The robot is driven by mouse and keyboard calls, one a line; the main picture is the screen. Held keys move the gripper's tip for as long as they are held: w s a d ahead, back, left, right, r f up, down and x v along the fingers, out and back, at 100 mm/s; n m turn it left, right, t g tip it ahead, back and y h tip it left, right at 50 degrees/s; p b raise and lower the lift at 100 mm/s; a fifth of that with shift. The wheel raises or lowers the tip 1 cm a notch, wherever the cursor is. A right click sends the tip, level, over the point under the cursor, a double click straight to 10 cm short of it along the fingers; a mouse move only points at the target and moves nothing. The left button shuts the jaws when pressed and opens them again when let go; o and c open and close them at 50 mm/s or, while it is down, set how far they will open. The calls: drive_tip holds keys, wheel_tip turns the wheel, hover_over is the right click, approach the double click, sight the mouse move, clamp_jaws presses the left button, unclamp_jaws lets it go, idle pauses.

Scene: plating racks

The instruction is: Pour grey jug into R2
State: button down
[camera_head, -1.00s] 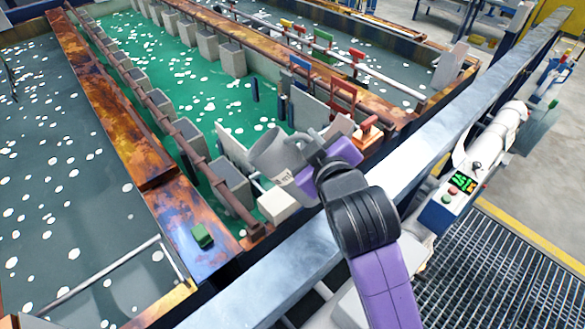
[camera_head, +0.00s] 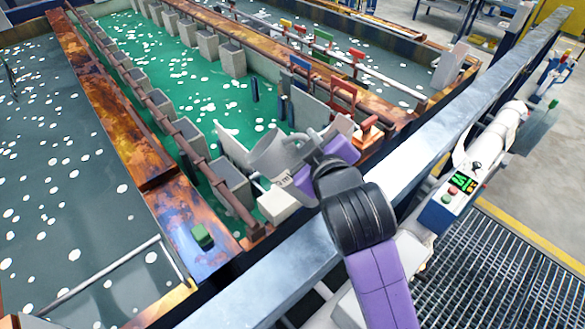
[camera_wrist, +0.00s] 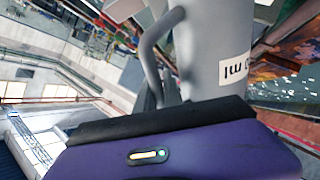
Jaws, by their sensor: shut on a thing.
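The grey jug (camera_head: 270,152) is in my gripper (camera_head: 312,155), above the near end of the green tank (camera_head: 240,110) in the head view. The jug is tilted, with its open end toward the left. In the wrist view the jug (camera_wrist: 215,60) shows its handle and a white label, partly readable, upside down. My gripper is shut on the jug at its handle side; the fingertips are mostly hidden behind the purple wrist. I cannot tell any mark reading R2 in these frames.
A white box (camera_head: 277,203) sits just below the jug. Grey blocks (camera_head: 231,178) line the left side of the tank. Red hooked hangers (camera_head: 342,98) and an orange clamp (camera_head: 372,133) stand to the right. A steel rail (camera_head: 420,150) runs in front. A green button box (camera_head: 202,236) sits on the rusty ledge.

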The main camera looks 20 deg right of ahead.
sight(293, 144)
drive_tip(key=shift+w+a+r+n+g, duration=0.1)
drive_tip(key=shift+w+a+n+g, duration=0.2)
drive_tip(key=shift+n, duration=0.1)
drive_tip(key=shift+s, duration=0.1)
idle(0.9)
drive_tip(key=shift+w+a+f+n+g+h, duration=0.25)
drive_tip(key=shift+w+a+n+g+h, duration=0.15)
drive_tip(key=shift+w+a+n+h, duration=0.15)
idle(1.1)
drive_tip(key=shift+a+f, duration=0.1)
drive_tip(key=shift+a, duration=0.05)
drive_tip(key=shift+w+a+f+n+g+h, duration=0.25)
drive_tip(key=shift+w+a+f+n+g, duration=0.1)
drive_tip(key=shift+n+g, duration=0.2)
idle(0.9)
drive_tip(key=shift+w+a+f+n+g+h, duration=0.35)
drive_tip(key=shift+w+a+f+n+h, duration=0.2)
drive_tip(key=shift+a+f, duration=0.1)
